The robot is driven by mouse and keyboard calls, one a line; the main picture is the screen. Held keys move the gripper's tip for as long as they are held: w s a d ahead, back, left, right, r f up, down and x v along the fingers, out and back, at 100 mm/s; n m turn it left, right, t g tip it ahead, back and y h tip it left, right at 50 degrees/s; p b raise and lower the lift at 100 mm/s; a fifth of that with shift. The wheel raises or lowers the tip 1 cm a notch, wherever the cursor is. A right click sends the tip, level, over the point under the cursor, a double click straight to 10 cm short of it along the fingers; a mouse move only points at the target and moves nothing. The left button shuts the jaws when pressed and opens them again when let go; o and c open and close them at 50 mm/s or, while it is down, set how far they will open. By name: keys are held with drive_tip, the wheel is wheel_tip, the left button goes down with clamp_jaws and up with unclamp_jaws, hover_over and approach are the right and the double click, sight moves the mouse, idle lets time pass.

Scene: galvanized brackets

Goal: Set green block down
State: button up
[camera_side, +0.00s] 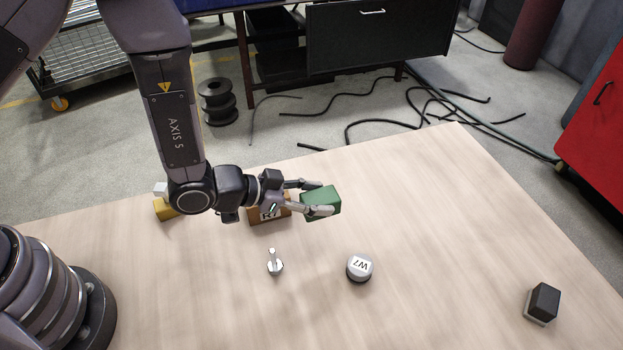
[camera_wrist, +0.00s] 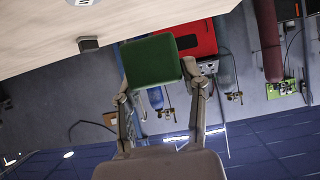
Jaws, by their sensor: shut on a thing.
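The green block (camera_side: 320,203) is between the two fingers of my gripper (camera_side: 313,198), which is shut on it. In the side view the gripper points to the right, and the block appears to be held above the table, though its height is hard to judge. In the wrist view the green block (camera_wrist: 152,60) sits between the fingertips of my gripper (camera_wrist: 157,82), with the table (camera_wrist: 40,35) at the upper left. The block partly hides what lies behind it.
On the table (camera_side: 430,220) are a brown marked block (camera_side: 268,215) behind my gripper, a yellow block (camera_side: 165,209), a small metal bracket (camera_side: 274,264), a round W7 piece (camera_side: 359,268) and a black-topped block (camera_side: 542,303). The right middle is clear.

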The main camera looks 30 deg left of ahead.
drive_tip(key=shift+a+r, duration=0.2)
drive_tip(key=shift+a, duration=0.15)
drive_tip(key=w+a+n+t+y, duration=0.4)
drive_tip(key=w+a+n+y, duration=0.2)
drive_tip(key=a+n+y, duration=0.15)
drive_tip(key=n, duration=0.1)
hover_over(341, 185)
drive_tip(key=shift+y, duration=0.45)
drive_tip(key=f, duration=0.9)
drive_tip(key=shift+s+a, duration=0.15)
drive_tip(key=shift+s, duration=0.05)
drive_tip(key=shift+w+f, duration=0.2)
drive_tip(key=shift+f, duration=1.6)
drive_tip(key=shift+f, duration=0.1)
drive_tip(key=o, duration=1.2)
